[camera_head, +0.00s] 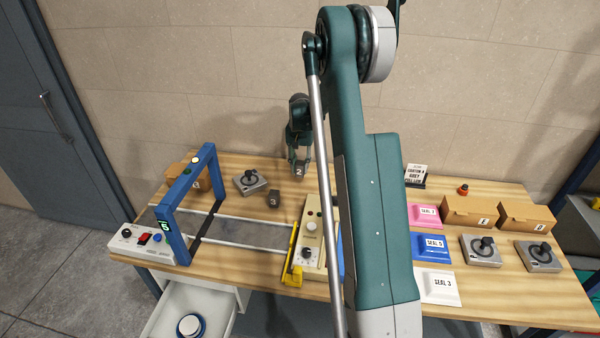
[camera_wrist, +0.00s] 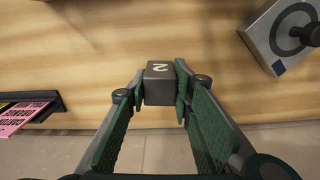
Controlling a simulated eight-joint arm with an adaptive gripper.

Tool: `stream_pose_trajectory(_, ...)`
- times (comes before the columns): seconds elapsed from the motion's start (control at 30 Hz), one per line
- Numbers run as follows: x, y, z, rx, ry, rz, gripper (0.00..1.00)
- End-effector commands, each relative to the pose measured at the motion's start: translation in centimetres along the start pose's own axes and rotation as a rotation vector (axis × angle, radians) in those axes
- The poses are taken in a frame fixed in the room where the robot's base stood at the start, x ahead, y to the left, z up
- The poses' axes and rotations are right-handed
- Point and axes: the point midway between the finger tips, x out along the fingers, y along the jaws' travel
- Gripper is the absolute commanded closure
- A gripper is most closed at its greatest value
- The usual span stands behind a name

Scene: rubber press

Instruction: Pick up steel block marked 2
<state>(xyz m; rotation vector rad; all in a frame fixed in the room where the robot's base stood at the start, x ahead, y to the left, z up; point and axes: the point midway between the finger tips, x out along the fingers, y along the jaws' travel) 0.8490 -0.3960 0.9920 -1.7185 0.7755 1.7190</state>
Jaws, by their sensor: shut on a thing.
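The steel block marked 2 (camera_head: 299,171) is a small dark grey cube near the back of the wooden table. My gripper (camera_head: 299,164) points down and is shut on it. In the wrist view the block (camera_wrist: 159,84) sits between the two green fingertips (camera_wrist: 160,92), with its white 2 facing the camera. The views do not clearly show whether a gap separates it from the table.
Another dark block, marked 3 (camera_head: 274,199), stands nearby at front left. A grey knobbed device (camera_head: 250,181) is left of it. The blue press frame (camera_head: 175,211) rises at left. A control box (camera_head: 312,235), seal pads (camera_head: 424,216) and brown boxes (camera_head: 471,211) stand rightward.

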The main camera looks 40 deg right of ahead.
Motion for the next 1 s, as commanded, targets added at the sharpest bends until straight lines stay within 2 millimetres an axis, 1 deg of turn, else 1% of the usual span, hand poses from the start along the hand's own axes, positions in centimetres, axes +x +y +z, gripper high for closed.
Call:
stream_pose_trajectory(0.03,-0.8,0.0,0.0,0.000,0.000,0.000,1.00)
stream_pose_trajectory(0.2,-3.1,0.0,0.0,0.000,0.000,0.000,1.00)
stream_pose_trajectory(0.4,-5.1,0.0,0.0,0.000,0.000,0.000,1.00)
stream_pose_trajectory(0.6,-6.0,0.0,0.0,0.000,0.000,0.000,1.00)
stream_pose_trajectory(1.0,-6.1,0.0,0.0,0.000,0.000,0.000,1.00)
